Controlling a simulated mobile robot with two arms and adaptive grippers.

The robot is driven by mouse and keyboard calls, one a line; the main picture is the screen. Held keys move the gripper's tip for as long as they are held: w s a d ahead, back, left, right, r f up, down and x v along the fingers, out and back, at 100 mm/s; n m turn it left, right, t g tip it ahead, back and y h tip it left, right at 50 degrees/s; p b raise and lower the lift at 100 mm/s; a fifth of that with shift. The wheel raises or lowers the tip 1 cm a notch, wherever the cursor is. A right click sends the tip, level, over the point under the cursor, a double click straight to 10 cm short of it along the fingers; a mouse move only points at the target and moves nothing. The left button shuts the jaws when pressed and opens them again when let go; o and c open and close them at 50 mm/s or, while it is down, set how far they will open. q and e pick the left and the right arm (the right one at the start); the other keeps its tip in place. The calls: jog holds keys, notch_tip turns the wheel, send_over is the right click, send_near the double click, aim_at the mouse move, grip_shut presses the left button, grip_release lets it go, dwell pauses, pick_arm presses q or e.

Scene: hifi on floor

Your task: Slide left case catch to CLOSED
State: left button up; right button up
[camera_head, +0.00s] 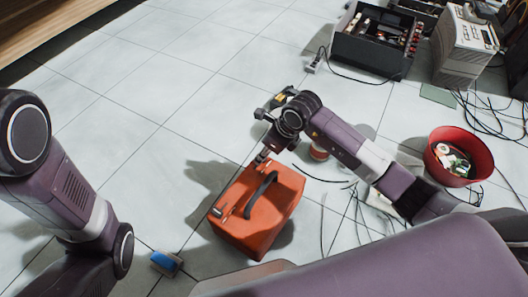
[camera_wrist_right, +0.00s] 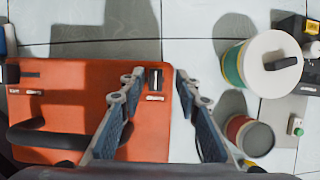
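The orange case (camera_head: 262,225) stands on the tiled floor with a dark carry handle (camera_head: 262,192) on top. In the right wrist view, its orange top (camera_wrist_right: 75,75) carries two dark catches with pale labels. One catch (camera_wrist_right: 154,77) lies between my right fingers near the case edge; the other catch (camera_wrist_right: 31,74) is farther left. My right gripper (camera_wrist_right: 157,78) is open, its fingers spread on either side of the nearer catch; contact cannot be told. In the head view the right gripper (camera_head: 262,158) is at the case's far end. My left gripper is out of view.
A blue block-like object (camera_head: 166,262) lies left of the case. A red bowl (camera_head: 459,157) with items and an open black box (camera_head: 376,42) stand right and behind. Loose cables cross the floor on the right. A reel (camera_wrist_right: 262,65) and a red-rimmed can (camera_wrist_right: 249,136) stand beside the case.

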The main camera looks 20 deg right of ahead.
jog(key=v, duration=1.2)
